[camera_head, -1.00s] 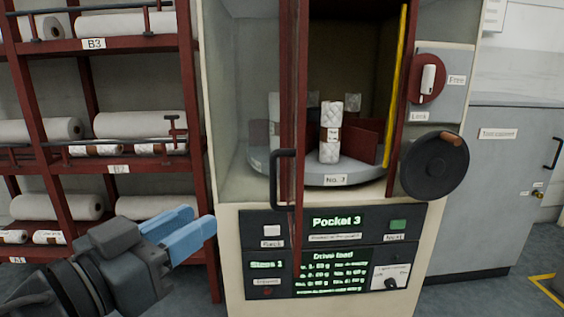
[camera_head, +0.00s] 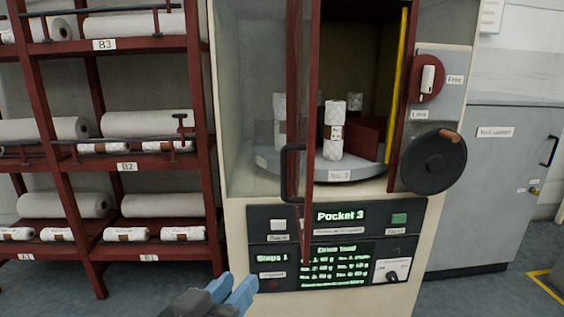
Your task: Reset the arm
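My gripper (camera_head: 233,290) shows at the bottom edge, left of centre, low in front of the cabinet. Its two blue fingers lie side by side and point up and to the right. I see nothing between them, but the view does not show whether they are apart or touching. The rest of my arm is mostly out of frame below.
A cabinet (camera_head: 232,225) with its red-framed door (camera_head: 308,120) standing open is ahead. Inside, wadding rolls (camera_head: 333,129) stand on a round turntable (camera_head: 338,175). A black handwheel (camera_head: 432,163) is at right. A red rack (camera_head: 204,120) of rolls stands left.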

